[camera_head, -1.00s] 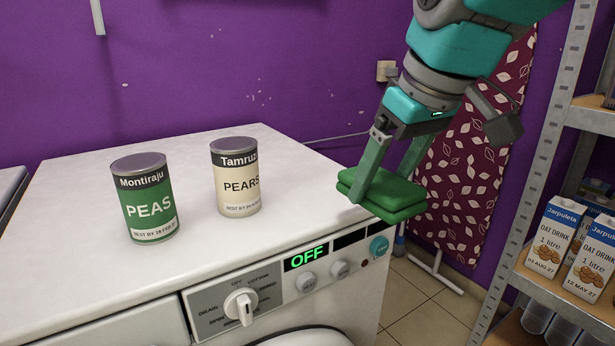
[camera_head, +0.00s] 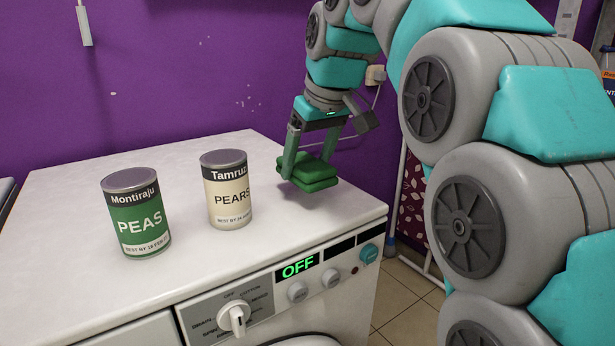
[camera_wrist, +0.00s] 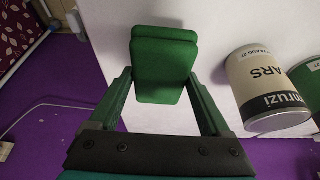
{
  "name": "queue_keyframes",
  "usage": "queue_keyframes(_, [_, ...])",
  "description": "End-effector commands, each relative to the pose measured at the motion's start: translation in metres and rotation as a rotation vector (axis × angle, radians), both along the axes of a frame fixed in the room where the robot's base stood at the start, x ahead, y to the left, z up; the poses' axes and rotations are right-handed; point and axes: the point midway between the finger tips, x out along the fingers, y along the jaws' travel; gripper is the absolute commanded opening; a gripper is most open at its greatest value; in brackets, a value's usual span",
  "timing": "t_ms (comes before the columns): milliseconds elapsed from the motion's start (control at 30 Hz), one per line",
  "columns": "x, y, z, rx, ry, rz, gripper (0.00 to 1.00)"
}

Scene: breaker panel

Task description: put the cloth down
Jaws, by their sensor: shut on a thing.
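The cloth (camera_head: 312,181) is green and folded into a thick pad. My gripper (camera_head: 307,168) is shut on it, with one finger at each side. The cloth is over the right part of the white washing machine top (camera_head: 260,232), near the back. I cannot tell whether it touches the top or hangs just above it. In the wrist view the cloth (camera_wrist: 163,65) sits between the two green fingers (camera_wrist: 158,98), with the white top behind it.
A cream pears can (camera_head: 230,192) stands left of the cloth, close by. A green peas can (camera_head: 136,215) stands farther left. The top is bare in front of the cloth. The purple wall (camera_head: 190,80) is behind.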

Motion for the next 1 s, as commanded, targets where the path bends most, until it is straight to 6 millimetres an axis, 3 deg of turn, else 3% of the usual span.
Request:
queue_keyframes(400, [-0.002,-0.001,-0.031,-0.001,0.004,-0.001,0.37])
queue_keyframes(867, [-0.001,0.000,-0.039,-0.001,0.001,0.000,0.37])
queue_keyframes(900, [-0.001,0.000,-0.038,0.000,0.000,0.000,0.86])
queue_keyframes(1000, [-0.001,0.000,-0.038,-0.001,0.001,0.000,0.97])
